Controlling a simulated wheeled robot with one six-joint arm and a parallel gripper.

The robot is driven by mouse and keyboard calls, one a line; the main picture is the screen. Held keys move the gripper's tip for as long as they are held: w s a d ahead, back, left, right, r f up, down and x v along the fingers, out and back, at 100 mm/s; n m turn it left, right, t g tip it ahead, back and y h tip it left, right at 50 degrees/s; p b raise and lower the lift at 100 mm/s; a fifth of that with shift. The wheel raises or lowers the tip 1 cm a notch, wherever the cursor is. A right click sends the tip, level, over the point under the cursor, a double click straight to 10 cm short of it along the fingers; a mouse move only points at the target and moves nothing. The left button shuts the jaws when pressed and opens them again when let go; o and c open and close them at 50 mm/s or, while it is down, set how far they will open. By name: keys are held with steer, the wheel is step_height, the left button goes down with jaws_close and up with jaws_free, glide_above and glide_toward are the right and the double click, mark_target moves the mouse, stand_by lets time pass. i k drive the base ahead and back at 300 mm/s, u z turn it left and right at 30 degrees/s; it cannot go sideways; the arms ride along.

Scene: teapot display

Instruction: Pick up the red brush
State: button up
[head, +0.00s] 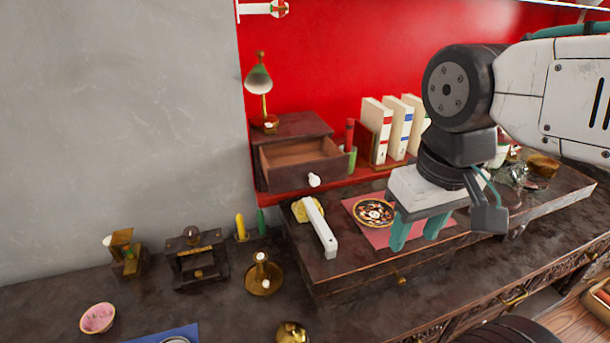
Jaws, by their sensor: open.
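No object is clearly recognisable as a red brush. A slim upright red object (350,134) stands between the small open drawer and the books; I cannot tell whether it is the brush. My gripper (418,232) has teal fingers spread apart with nothing visible between them. It is above the raised dark desk top, over the right part of a reddish mat (376,238). The slim red object is up and to the left of it in the picture. My gripper hides part of the mat and desk behind it.
A round patterned dish (373,212) lies on the mat, left of my gripper. A long white bar (320,228) leans near the desk's left edge. An open wooden drawer (300,158), a green lamp (259,80) and upright books (378,118) stand behind.

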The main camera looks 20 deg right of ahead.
mark_target(349, 122)
steer(key=k, duration=0.5)
steer(key=u, duration=2.5)
steer(key=k, duration=1.45)
steer(key=z, duration=2.1)
steer(key=i, duration=1)
